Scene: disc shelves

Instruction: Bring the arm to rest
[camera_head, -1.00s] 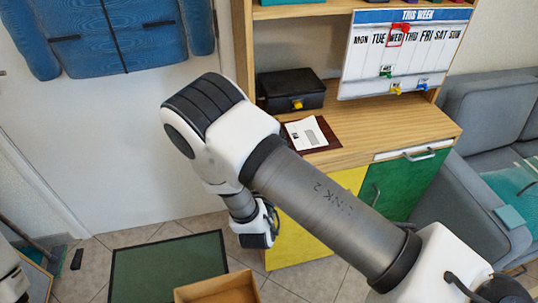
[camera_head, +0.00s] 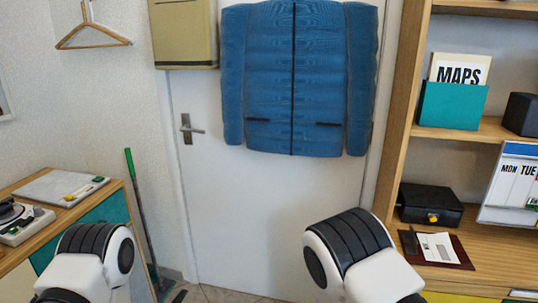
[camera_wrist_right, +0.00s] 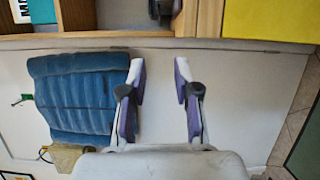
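My right arm (camera_head: 355,255) rises from the bottom of the head view, right of centre; its gripper is below that picture. In the right wrist view my right gripper (camera_wrist_right: 158,75) has its two fingers spread apart with nothing between them. The white door (camera_wrist_right: 225,95) lies behind them. My left arm (camera_head: 90,262) shows at the lower left of the head view; its gripper is not in view.
A blue puffer jacket (camera_head: 295,75) hangs on the white door (camera_head: 240,210). A shelf unit (camera_head: 400,110) at right holds a black box (camera_head: 430,203) and a teal MAPS holder (camera_head: 453,104). A cabinet (camera_head: 112,190) with a turntable stands left. A green-handled broom (camera_head: 141,210) leans by the door.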

